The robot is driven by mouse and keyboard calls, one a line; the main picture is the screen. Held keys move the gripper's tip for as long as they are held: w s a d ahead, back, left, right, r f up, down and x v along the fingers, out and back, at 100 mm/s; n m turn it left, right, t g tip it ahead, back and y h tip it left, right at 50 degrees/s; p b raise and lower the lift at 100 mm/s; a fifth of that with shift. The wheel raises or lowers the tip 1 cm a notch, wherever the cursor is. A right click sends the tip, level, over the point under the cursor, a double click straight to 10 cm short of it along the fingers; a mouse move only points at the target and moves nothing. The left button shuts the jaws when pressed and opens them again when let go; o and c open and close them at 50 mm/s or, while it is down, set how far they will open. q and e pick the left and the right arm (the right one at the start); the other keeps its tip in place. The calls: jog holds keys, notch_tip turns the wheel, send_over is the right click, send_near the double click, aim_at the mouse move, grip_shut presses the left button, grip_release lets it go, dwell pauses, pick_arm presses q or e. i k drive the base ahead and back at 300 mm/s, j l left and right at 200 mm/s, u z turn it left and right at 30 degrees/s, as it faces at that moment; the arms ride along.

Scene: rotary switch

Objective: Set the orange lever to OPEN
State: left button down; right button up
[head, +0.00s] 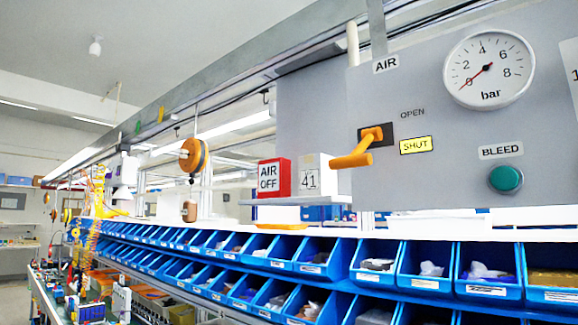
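The orange lever (352,160) is mounted on a black plate (389,129) on the grey panel. From its pivot it runs down and a little left to a thick bar grip. The OPEN label (412,113) is plain dark text at the upper right of the plate. The SHUT label (415,145) below it is yellow with a black frame. An AIR label (386,65) is above. Neither of my grippers is in the head view, and nothing touches the lever.
A pressure gauge (489,92) on the panel has its red needle near 0. A green BLEED button (506,179) is at the lower right. A red AIR OFF sign block (274,177) and a white 41 block (316,174) stand left of the lever. Blue bins (379,275) line the shelf below.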

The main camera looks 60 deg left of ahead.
aim_at(356, 159)
jog(key=j+u, duration=0.1)
jog(key=u, duration=0.3)
jog(key=k+j+u, duration=0.1)
jog(key=u, duration=0.3)
jog(key=j+u, duration=0.15)
jog(key=u, duration=0.25)
jog(key=k, duration=0.05)
